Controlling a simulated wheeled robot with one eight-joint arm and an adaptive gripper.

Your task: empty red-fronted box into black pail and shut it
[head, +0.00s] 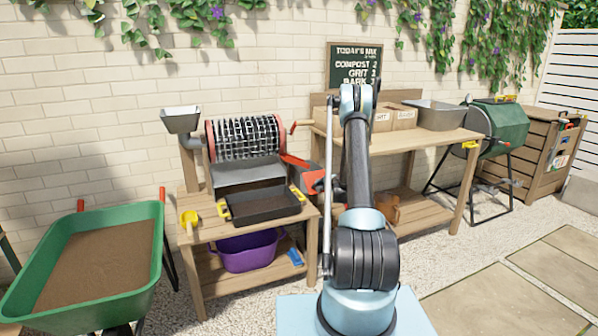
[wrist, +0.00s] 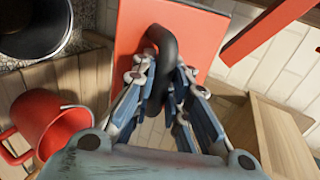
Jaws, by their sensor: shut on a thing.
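The box's red front (wrist: 130,22) fills the top middle of the wrist view, with a black curved handle (wrist: 164,45) on it. My gripper (wrist: 163,78) is shut on this handle. The box body and its contents are hidden behind the front. The black pail (wrist: 32,46) shows at the upper left of the wrist view, cut by the frame edge, with a dark inside. In the head view my arm hides the gripper. A red patch beside my arm (head: 312,181) is too small to identify there.
In the head view, a black tray (head: 265,205) lies on the low bench, left of my arm. A green wheelbarrow (head: 140,262) stands at far left; paving is clear at right.

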